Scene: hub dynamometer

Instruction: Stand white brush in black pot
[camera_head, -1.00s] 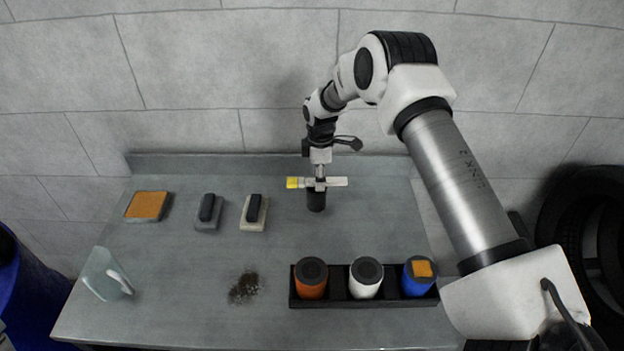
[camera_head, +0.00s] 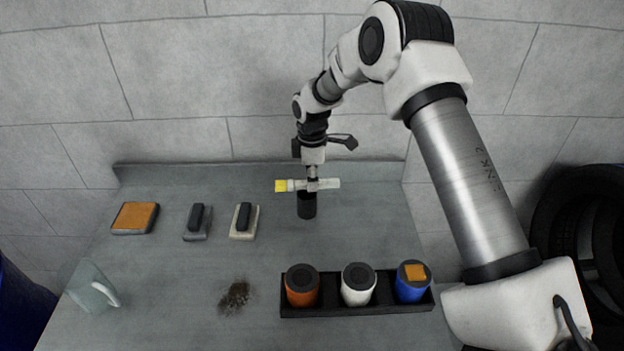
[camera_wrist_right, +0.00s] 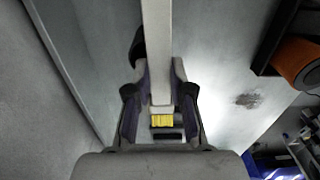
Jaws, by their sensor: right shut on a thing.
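The white brush (camera_head: 325,184) lies about level in my right gripper (camera_head: 313,183), its yellow bristle end to the left in the head view. The right gripper is shut on its white handle, which also shows in the right wrist view (camera_wrist_right: 158,45). The black pot (camera_head: 307,207) stands upright near the back of the table, just below the brush in the head view. The brush covers part of the pot's top, and I cannot tell whether they touch. My left gripper is not in view.
A black rack (camera_head: 330,309) at the front right holds orange (camera_head: 301,292), white (camera_head: 357,290) and blue (camera_head: 409,290) canisters. An orange-topped pad (camera_head: 135,217), two block brushes and a clear jug (camera_head: 90,288) are on the left. A dark debris patch (camera_head: 234,296) lies mid-front. The middle is clear.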

